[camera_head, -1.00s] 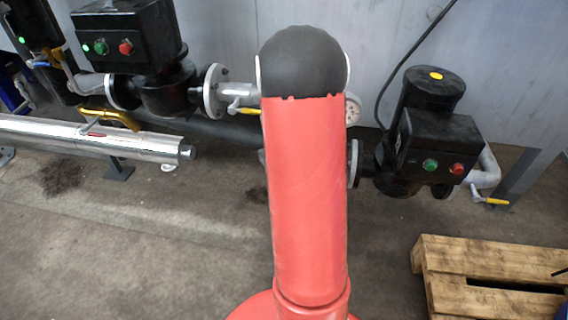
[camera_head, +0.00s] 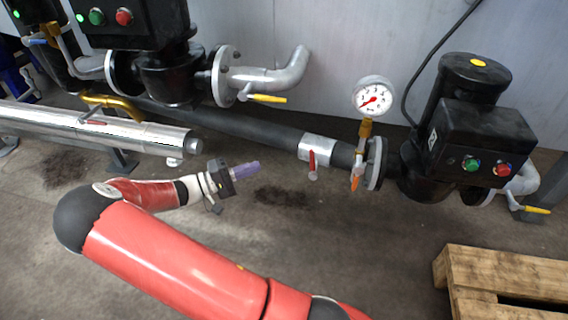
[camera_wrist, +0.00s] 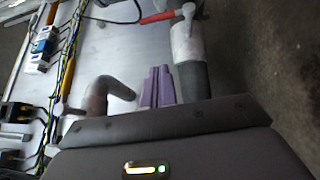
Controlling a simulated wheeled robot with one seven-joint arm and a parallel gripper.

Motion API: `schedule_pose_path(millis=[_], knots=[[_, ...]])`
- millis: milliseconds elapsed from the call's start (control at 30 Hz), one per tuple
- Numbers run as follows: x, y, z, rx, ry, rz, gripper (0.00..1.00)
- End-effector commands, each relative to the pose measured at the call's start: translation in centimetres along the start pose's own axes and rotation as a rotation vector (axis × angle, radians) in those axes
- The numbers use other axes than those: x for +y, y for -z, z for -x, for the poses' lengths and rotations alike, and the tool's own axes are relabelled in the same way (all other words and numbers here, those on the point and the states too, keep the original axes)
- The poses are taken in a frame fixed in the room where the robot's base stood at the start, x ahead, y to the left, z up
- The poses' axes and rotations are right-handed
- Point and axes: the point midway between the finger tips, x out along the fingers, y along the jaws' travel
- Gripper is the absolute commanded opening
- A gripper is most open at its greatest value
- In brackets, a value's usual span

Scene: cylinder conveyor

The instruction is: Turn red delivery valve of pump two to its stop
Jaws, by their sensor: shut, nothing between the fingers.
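A red lever valve (camera_head: 312,160) sits on the bright silver section of the dark pipe left of the right-hand pump (camera_head: 480,135). Its handle hangs roughly downward. What looks like the same red handle (camera_wrist: 160,16) lies at the top of the wrist view, beside a pale pipe section. My gripper (camera_head: 256,166) has purple fingers and points right, left of the valve and apart from it. Its fingers also show in the wrist view (camera_wrist: 158,85), together and empty. No pump number can be read.
A pressure gauge (camera_head: 373,96) with an orange-handled valve (camera_head: 356,180) stands right of the red valve. A wooden pallet (camera_head: 500,280) lies at lower right. The floor between is clear.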

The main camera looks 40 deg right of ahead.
Motion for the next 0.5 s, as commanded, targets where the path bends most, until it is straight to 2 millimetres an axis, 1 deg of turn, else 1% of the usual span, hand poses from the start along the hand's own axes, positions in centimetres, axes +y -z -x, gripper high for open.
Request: schedule_pose_path(millis=[167,500], knots=[[0.0,-0.1,-2.4,-0.006,0.001,0.002,0.0],[-0.2,-0.1,-9.6,-0.007,0.004,0.002,0.0]])
